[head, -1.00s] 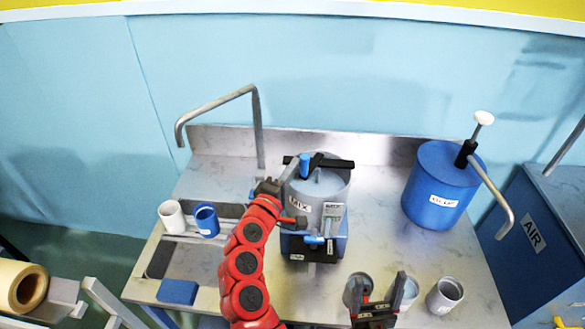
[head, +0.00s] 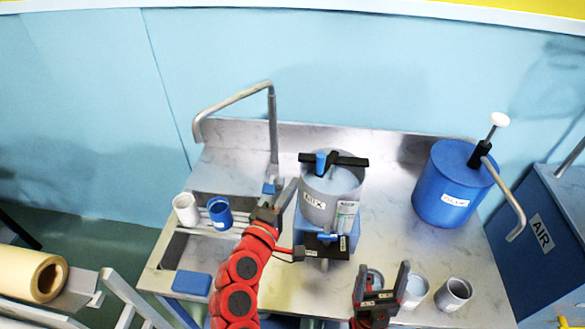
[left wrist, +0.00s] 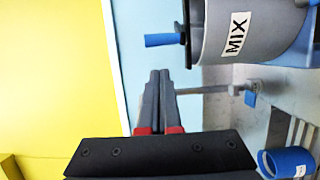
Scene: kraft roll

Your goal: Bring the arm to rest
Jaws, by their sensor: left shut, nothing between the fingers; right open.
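My left gripper (head: 288,187) is on the red arm, just left of the grey MIX pot (head: 318,207). Its fingers are shut and empty. In the left wrist view the shut fingers (left wrist: 160,74) point past the MIX pot (left wrist: 250,32), apart from it. The pot stands on a blue base and has a black bar with a blue knob (head: 320,163) on top. My right gripper (head: 382,267) is at the lower middle, open, in front of two grey cups. Whether it touches them I cannot tell.
A bent tap (head: 272,130) rises behind the sink. A white cup (head: 186,209) and a blue cup (head: 220,213) stand left of my left arm. A blue pump drum (head: 445,185) stands right. A grey cup (head: 453,294) is near the front edge. Counter between pot and drum is clear.

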